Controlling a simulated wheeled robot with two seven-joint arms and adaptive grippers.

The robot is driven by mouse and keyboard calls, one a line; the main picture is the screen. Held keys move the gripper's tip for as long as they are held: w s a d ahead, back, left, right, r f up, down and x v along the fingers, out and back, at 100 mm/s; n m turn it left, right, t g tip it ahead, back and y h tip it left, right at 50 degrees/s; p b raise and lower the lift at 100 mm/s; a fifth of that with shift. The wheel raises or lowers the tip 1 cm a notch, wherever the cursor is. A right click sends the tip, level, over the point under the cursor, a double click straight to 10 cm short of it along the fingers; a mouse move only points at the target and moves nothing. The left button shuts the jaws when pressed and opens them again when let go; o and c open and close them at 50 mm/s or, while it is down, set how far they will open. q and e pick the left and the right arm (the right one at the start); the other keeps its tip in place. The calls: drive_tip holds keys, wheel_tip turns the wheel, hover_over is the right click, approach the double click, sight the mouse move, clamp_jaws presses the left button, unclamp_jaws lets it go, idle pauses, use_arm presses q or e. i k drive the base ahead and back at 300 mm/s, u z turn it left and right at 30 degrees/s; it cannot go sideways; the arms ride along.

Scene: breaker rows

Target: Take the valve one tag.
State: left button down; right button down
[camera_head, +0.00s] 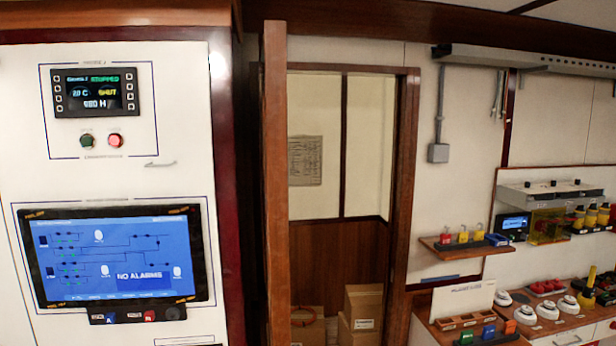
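Neither of my grippers is in view. Small coloured pieces stand in a dark holder (497,341) at the bottom right: a green one (466,337), a blue one (488,330) and an orange one (510,326). They could be tags, but their lettering is too small to read. I cannot tell which thing is the valve one tag.
A wall shelf (450,250) holds red and yellow padlocks (463,236). The wooden bench (552,326) carries white round devices (525,315) and a sloped white board (463,299). A doorway with cardboard boxes (363,304) is central. A control panel with a blue screen (75,270) is left.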

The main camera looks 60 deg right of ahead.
sight(462, 237)
drive_tip(key=z, duration=3.65)
drive_tip(key=i, duration=1.15)
drive_tip(key=z, duration=0.55)
drive_tip(key=i, duration=3.75)
drive_tip(key=u, duration=0.15)
